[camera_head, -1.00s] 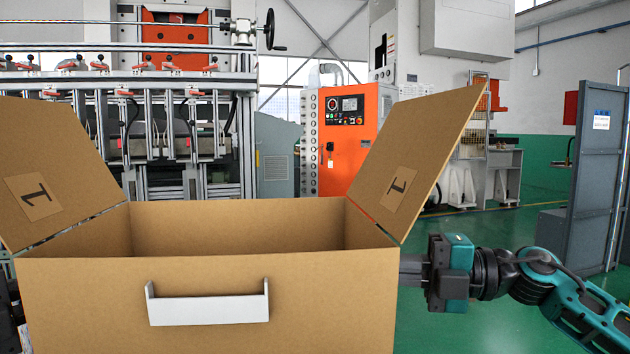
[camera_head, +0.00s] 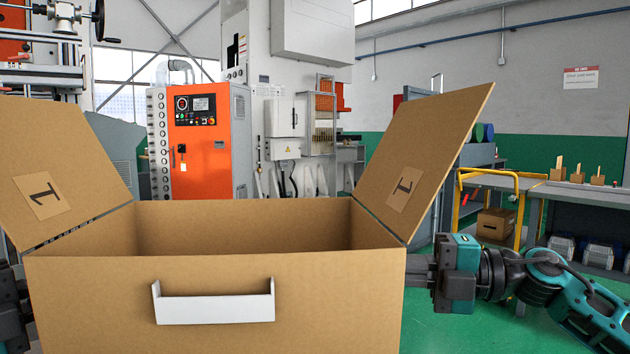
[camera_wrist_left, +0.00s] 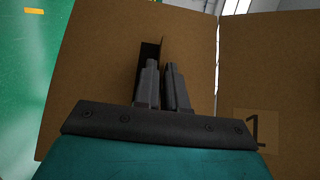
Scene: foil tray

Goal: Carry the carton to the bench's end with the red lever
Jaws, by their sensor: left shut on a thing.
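The open brown carton (camera_head: 215,300) fills the lower left of the head view, upright, with its side flaps spread and a white handle on its near face. My right gripper (camera_head: 418,271) is at the carton's right side; its fingertips are hidden there. My left gripper (camera_head: 14,312) is partly cut off at the carton's left side. In the left wrist view, the left gripper (camera_wrist_left: 163,85) is shut at a dark slot in the carton wall (camera_wrist_left: 95,75). A grey bench (camera_head: 600,196) stands at the right; a small red part (camera_head: 474,196) shows near its left end, too small to identify surely.
A yellow-framed cart (camera_head: 520,184) with a small brown box (camera_head: 495,224) stands beside the bench. Wooden pieces (camera_head: 577,176) stand on the bench top. An orange control cabinet (camera_head: 200,150) is behind the carton. Green floor (camera_head: 440,335) is open at lower right.

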